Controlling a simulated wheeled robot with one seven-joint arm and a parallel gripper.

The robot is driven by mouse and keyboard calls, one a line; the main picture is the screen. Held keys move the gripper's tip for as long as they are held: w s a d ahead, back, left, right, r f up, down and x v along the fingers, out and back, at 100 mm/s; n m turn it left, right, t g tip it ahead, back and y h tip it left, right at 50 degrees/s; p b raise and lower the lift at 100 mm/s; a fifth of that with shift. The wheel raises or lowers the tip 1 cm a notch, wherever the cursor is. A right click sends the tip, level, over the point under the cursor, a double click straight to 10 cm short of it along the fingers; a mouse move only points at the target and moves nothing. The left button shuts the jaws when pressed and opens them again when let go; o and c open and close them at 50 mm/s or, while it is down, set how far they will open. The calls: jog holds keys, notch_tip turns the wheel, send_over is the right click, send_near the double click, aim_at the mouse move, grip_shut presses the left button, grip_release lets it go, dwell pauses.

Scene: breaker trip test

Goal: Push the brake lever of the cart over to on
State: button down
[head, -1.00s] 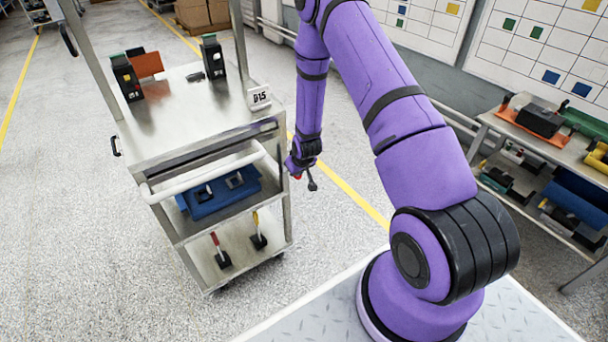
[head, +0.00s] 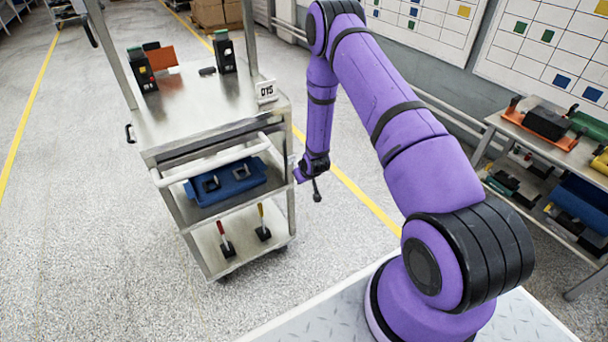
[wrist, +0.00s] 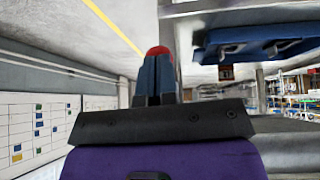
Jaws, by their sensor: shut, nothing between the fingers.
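The cart (head: 205,125) is a metal trolley with shelves and a white push bar (head: 215,160). On its bottom shelf stand two small levers on black bases, a red-handled lever (head: 224,240) and a yellow-handled lever (head: 263,222). Both look roughly upright; I cannot tell which one is the brake or read any marking. The levers do not show in the wrist view.
A blue tray (head: 227,183) lies on the middle shelf. A workbench (head: 545,140) with parts is at the right. Bare floor (head: 90,220) lies left of the cart.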

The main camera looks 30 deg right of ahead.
jog(key=shift+f, duration=0.4)
dwell(0.3)
